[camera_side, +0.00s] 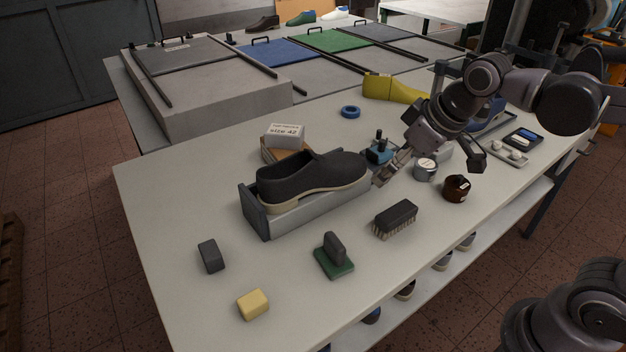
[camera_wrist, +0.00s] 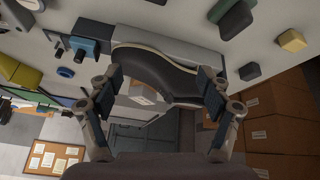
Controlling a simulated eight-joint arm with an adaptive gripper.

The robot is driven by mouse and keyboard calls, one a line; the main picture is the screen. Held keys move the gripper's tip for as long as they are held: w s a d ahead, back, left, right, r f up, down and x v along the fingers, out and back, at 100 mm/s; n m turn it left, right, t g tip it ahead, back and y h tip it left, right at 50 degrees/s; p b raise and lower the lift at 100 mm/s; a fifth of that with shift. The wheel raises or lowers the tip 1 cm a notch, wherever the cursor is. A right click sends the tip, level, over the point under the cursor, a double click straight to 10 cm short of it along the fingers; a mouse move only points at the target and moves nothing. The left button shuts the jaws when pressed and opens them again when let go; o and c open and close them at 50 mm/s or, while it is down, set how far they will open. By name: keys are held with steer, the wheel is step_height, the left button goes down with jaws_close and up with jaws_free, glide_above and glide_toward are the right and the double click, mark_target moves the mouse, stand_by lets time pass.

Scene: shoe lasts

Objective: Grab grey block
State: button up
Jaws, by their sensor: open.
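The grey block (camera_side: 211,256) is a small dark block on the bench at the front left in the side view, left of the shoe. In the wrist view, a small dark block (camera_wrist: 249,71) lies at the right, outside my fingers. My gripper (camera_side: 388,170) is at the toe end of the dark shoe (camera_side: 310,178), well to the right of the grey block. In the wrist view, my gripper (camera_wrist: 160,82) has its two fingers spread apart with nothing held between them; the shoe shows beyond them. Whether a finger touches the shoe is unclear.
The shoe rests on a grey metal holder (camera_side: 255,210). A yellow block (camera_side: 253,304), a green-based pad (camera_side: 334,257) and a brush (camera_side: 395,218) lie along the front. A "size 42" box (camera_side: 285,136) stands behind the shoe. The bench around the grey block is clear.

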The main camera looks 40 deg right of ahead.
steer(key=w+a+r+n+g, duration=0.2)
steer(key=w+a+r+n, duration=0.15)
steer(key=w+a, duration=0.45)
steer(key=n+g, duration=0.4)
steer(key=n, duration=0.6)
glide_above(209, 250)
steer(key=shift+h, duration=0.4)
step_height(209, 250, down, 10)
steer(key=shift+s+d+r, duration=0.1)
step_height(209, 250, down, 10)
steer(key=shift+c, duration=0.3)
steer(key=c, duration=1.2)
